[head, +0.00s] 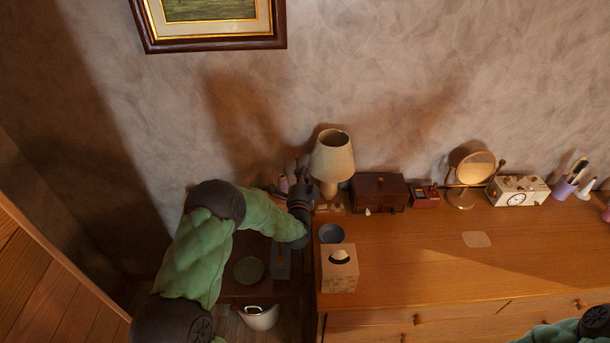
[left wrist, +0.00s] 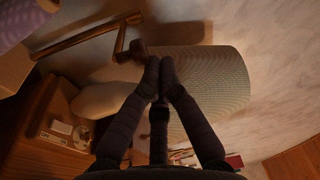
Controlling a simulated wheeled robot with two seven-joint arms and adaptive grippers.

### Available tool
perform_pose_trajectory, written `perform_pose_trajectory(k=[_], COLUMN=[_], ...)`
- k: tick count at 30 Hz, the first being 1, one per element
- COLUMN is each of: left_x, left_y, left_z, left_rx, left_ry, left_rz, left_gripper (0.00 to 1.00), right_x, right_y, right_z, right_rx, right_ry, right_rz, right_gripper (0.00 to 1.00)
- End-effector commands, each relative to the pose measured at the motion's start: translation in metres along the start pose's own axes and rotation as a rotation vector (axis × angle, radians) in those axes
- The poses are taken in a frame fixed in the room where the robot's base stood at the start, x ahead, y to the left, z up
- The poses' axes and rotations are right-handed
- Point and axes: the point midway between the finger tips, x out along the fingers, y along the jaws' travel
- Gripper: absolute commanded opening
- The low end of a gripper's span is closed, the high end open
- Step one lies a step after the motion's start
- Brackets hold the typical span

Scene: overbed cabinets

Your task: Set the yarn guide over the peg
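My left gripper (head: 301,172) is at the back of the desk, just left of the lamp. In the left wrist view its fingertips (left wrist: 159,64) come close together on a small dark brown piece (left wrist: 137,48), which looks like the yarn guide. The fingers hide much of it. A short upright wooden peg (left wrist: 120,40) joins a wooden bar (left wrist: 85,37) just left of this piece. I cannot tell whether guide and peg touch. A purple yarn cone (head: 283,184) stands behind my arm; it also shows in the left wrist view (left wrist: 22,20). My right gripper is out of view.
The lamp (head: 332,160) stands close to the left gripper; its ribbed shade (left wrist: 215,90) fills the right of the wrist view. The desk's middle (head: 420,250) is mostly clear.

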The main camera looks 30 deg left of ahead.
Motion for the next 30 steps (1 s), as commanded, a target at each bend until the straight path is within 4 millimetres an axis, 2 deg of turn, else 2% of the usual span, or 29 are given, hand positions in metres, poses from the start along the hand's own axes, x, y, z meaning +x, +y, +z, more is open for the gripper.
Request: perform_pose_trajectory(k=[14,20,30], left_x=[-0.002,-0.004,-0.004], left_y=[-0.001,-0.001,-0.004], left_z=[0.011,0.022,0.046], left_rx=[-0.005,-0.01,-0.025], left_ry=[0.086,0.181,0.408], left_rz=[0.017,0.035,0.08], left_gripper=[0.0,0.0,0.0], right_x=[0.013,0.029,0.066], right_y=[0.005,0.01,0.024], right_z=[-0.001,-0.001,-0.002], right_rx=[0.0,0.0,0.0], right_ry=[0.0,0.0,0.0], right_rz=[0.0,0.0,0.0], right_gripper=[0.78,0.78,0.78])
